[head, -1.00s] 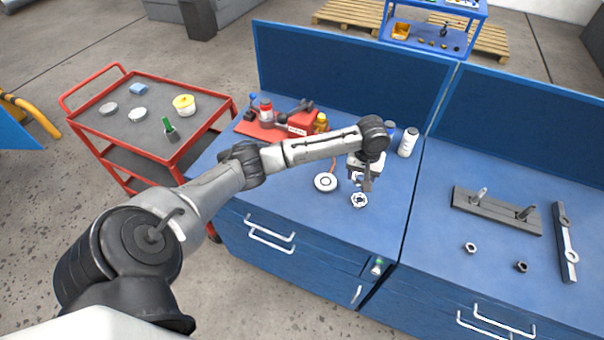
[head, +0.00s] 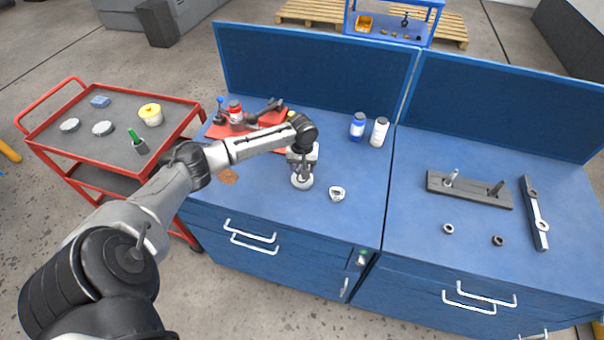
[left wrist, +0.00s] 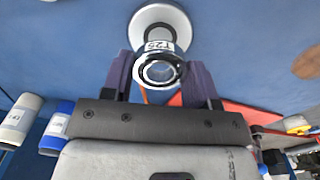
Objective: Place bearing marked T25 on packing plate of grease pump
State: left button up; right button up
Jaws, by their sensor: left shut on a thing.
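My left gripper (head: 302,180) is shut on a metal ring bearing. In the left wrist view the bearing (left wrist: 159,47) shows its T25 label between the dark fingers of the left gripper (left wrist: 160,80). The packing plate, a round white disc (left wrist: 140,22), lies just beyond the bearing in that view. In the head view the gripper hides most of the plate and the bearing; whether they touch cannot be told. The grease pump's red body (head: 273,118) is partly hidden behind my left arm. My right gripper is not in view.
Another ring bearing (head: 337,193) lies to the right of my gripper. A blue bottle (head: 357,127) and a white bottle (head: 380,132) stand behind. A copper-coloured disc (head: 228,176) lies to the left. The right bench holds a grey plate with pins (head: 469,190). The bench front is clear.

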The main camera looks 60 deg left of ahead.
pick_arm(q)
jog(key=shift+f, duration=2)
jog(key=shift+f, duration=0.15)
jog(key=o, duration=1)
